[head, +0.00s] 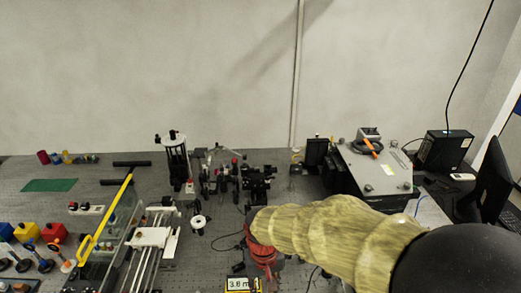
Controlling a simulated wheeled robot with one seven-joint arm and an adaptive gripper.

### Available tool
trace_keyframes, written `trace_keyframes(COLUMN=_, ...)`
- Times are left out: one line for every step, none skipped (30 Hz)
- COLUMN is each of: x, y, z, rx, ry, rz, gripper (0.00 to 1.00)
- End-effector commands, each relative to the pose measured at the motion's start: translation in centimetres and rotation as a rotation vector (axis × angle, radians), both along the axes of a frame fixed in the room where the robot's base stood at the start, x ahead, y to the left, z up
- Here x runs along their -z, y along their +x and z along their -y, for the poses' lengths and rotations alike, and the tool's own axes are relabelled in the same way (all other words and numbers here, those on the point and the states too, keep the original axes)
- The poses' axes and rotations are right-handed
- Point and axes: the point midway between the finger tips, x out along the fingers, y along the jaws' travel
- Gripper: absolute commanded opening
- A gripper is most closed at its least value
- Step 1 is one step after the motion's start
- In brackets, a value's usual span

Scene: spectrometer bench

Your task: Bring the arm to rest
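My arm, in a mottled yellow sleeve, reaches in from the lower right of the head view and ends above the middle front of the bench (110,178). A large dark rounded part of it fills the lower right corner. I cannot make out gripper fingers at its end. A red coiled thing (262,251) shows just below the left end of the sleeve; I cannot tell whether they touch.
A grey box (375,172) and a monitor (490,180) are at right. A meter (243,284) lies in front.

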Motion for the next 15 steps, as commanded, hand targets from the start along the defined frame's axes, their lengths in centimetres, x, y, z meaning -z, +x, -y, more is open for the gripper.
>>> trace_keyframes(x=-0.8, y=-0.6, z=1.1, rx=-0.006, ry=0.008, rz=0.015, gripper=0.32)
trace_keyframes(x=-1.2, y=-1.0, z=1.7, rx=-0.013, ry=0.012, rz=0.021, gripper=0.32)
trace_keyframes(x=-1.9, y=-1.6, z=2.5, rx=-0.019, ry=0.018, rz=0.034, gripper=0.32)
trace_keyframes(x=-2.5, y=-1.9, z=3.2, rx=-0.020, ry=0.023, rz=0.047, gripper=0.32)
trace_keyframes(x=-3.0, y=-2.3, z=3.9, rx=-0.022, ry=0.029, rz=0.060, gripper=0.32)
trace_keyframes(x=-3.7, y=-2.9, z=4.9, rx=-0.021, ry=0.035, rz=0.079, gripper=0.32)
trace_keyframes(x=-4.2, y=-3.3, z=5.6, rx=-0.020, ry=0.041, rz=0.096, gripper=0.32)
trace_keyframes(x=-4.7, y=-3.7, z=6.4, rx=-0.018, ry=0.046, rz=0.114, gripper=0.32)
trace_keyframes(x=-5.3, y=-4.4, z=7.4, rx=-0.012, ry=0.052, rz=0.139, gripper=0.32)
trace_keyframes(x=-5.7, y=-4.9, z=8.2, rx=-0.005, ry=0.057, rz=0.159, gripper=0.32)
trace_keyframes(x=-6.1, y=-5.4, z=9.0, rx=0.002, ry=0.060, rz=0.180, gripper=0.32)
trace_keyframes(x=-6.6, y=-6.1, z=10.0, rx=0.013, ry=0.066, rz=0.208, gripper=0.32)
trace_keyframes(x=-6.9, y=-6.6, z=10.7, rx=0.024, ry=0.069, rz=0.231, gripper=0.32)
trace_keyframes(x=-7.1, y=-7.1, z=11.4, rx=0.036, ry=0.072, rz=0.254, gripper=0.32)
trace_keyframes(x=-7.5, y=-7.8, z=12.3, rx=0.055, ry=0.075, rz=0.286, gripper=0.32)
